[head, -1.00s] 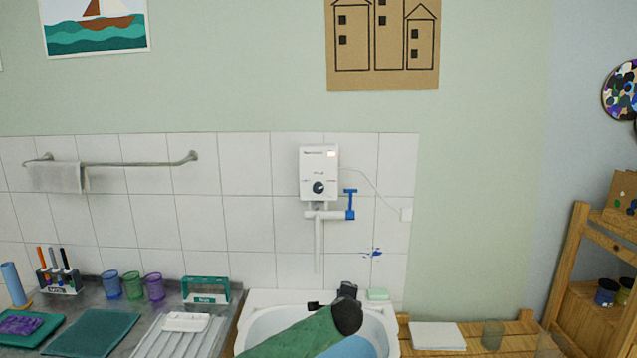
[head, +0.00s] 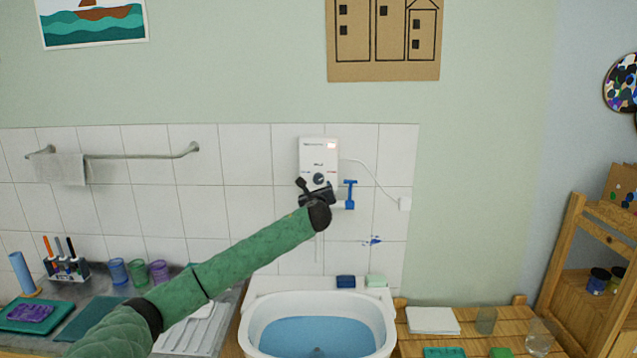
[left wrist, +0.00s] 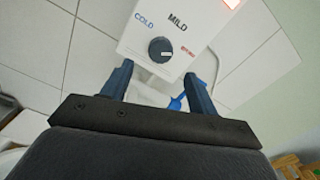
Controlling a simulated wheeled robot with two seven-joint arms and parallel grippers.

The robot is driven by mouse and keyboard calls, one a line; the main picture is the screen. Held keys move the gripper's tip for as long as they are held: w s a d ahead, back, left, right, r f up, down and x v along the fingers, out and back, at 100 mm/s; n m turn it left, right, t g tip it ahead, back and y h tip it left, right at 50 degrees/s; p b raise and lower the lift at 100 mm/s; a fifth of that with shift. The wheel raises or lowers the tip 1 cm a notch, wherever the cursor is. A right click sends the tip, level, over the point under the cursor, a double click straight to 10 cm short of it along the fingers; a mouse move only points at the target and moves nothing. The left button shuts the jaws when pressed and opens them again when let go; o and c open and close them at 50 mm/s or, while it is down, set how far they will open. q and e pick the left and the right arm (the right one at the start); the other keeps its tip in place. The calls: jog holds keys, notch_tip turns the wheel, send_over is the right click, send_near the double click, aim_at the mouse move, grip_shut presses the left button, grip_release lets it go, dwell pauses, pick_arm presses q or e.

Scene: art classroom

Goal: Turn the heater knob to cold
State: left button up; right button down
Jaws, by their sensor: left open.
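The white heater box (head: 318,157) is fixed to the tiled wall above the sink. Its dark round knob (head: 319,179) shows at the lower front, just above my left gripper. In the left wrist view the knob (left wrist: 160,50) sits under the label MILD, with COLD at its left and a red label at its right. My left gripper (head: 316,189) is raised in front of the heater's lower edge. In the left wrist view its fingers (left wrist: 158,76) are apart, below the knob, with nothing between them. My right gripper is out of view.
A blue-handled valve (head: 350,194) is on the pipe right of my left gripper. The white sink (head: 262,337) with blue water stands below. A towel rail (head: 130,156) is on the wall at left. A wooden bench (head: 395,320) is at right.

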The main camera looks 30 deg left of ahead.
aim_at(319, 181)
pick_arm(q)
jog(key=shift+p+x, duration=0.5)
jog(key=shift+x, duration=0.4)
jog(key=p+x, duration=0.2)
jog(key=x, duration=0.2)
jog(key=shift+w+a, duration=0.15)
jog(key=shift+w, duration=0.05)
jog(key=shift+w+a, duration=0.2)
jog(key=shift+w, duration=0.15)
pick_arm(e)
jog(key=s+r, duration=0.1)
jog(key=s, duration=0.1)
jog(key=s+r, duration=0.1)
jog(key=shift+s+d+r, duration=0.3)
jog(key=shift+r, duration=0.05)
pick_arm(q)
jog(key=c, duration=1)
